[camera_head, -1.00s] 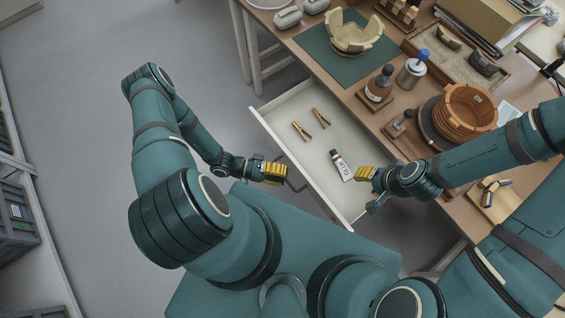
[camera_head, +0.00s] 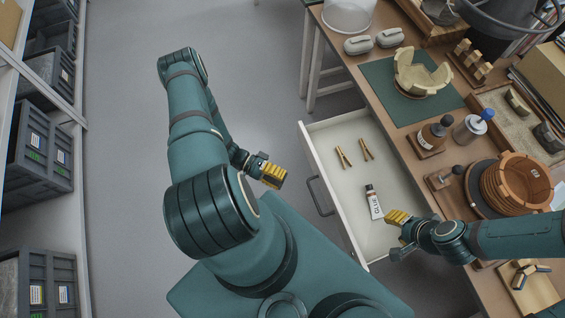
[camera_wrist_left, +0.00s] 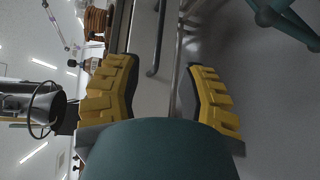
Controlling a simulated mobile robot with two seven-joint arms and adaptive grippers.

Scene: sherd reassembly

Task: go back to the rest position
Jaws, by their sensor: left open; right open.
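My left gripper (camera_head: 272,174) is over the floor, left of the open drawer (camera_head: 385,237). In the left wrist view my left gripper (camera_wrist_left: 163,85) shows its two yellow fingers apart with nothing between them. My right gripper (camera_head: 397,232) is at the drawer's lower right, by the table edge, near a glue tube (camera_head: 374,203) but apart from it. It is open and I see nothing held in it. The glue tube and two wooden clothespins, one on the left (camera_head: 343,157) and one on the right (camera_head: 366,149), lie inside the drawer.
The table (camera_head: 400,118) carries a partial pale bowl (camera_head: 421,75) on a green mat (camera_head: 384,78), bottles, and a banded brown pot (camera_head: 518,184). The drawer handle (camera_head: 320,196) sticks out toward my left arm. Shelves with dark crates (camera_head: 42,150) stand at far left. Floor between is clear.

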